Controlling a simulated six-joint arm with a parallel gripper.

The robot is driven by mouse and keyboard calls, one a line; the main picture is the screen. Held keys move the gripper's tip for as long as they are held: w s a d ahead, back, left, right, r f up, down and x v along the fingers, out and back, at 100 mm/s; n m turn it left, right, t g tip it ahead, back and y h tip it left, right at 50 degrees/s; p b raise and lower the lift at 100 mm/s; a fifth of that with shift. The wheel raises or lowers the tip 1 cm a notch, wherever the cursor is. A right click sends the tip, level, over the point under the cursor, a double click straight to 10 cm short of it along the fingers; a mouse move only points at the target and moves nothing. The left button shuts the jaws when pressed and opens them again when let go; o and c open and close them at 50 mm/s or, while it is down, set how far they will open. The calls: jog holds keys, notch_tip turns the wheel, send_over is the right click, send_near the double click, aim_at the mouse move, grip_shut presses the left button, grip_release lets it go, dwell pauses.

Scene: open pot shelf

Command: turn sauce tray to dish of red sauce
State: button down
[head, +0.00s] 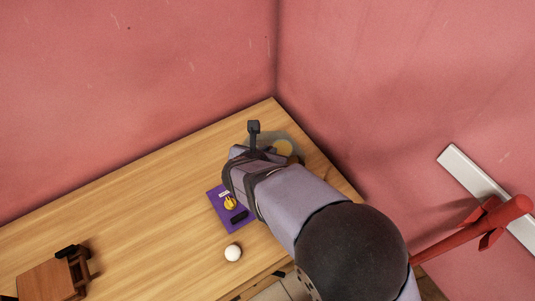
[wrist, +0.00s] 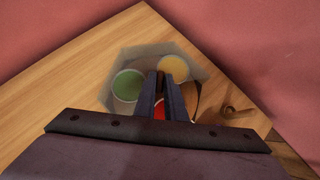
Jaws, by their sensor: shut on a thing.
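The sauce tray (wrist: 152,57) is a grey, angular tray in the middle of the wrist view. It holds a dish of green sauce (wrist: 127,86) on the left and a dish of yellow sauce (wrist: 173,68) at the far right. The dish of red sauce (wrist: 159,111) shows only as a sliver between my fingers. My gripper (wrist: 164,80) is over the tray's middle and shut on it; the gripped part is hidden. In the head view, the tray (head: 267,136) shows behind my arm, which hides most of it.
A purple mat (head: 217,205) with a small yellow object (head: 230,202) and a black piece (head: 239,217) lies beside my arm. A white ball (head: 233,253) is nearer the front edge. A wooden object (head: 48,280) stands lower left. Pink walls close the back; the table's left-middle is clear.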

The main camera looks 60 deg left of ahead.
jog(key=shift+w+d+f+n+g+y+b, duration=0.15)
jog(key=shift+n+g+y+b, duration=0.4)
jog(key=shift+n+b, duration=0.55)
jog(key=shift+n+g+y+b, duration=0.35)
jog(key=shift+n+g+b, duration=0.2)
jog(key=shift+n+b, duration=0.15)
jog(key=c, duration=1.8)
grip_release()
jog(key=shift+r, duration=0.2)
jog(key=shift+r, duration=0.1)
jog(key=shift+p+v, duration=0.7)
jog(key=shift+v, duration=2.95)
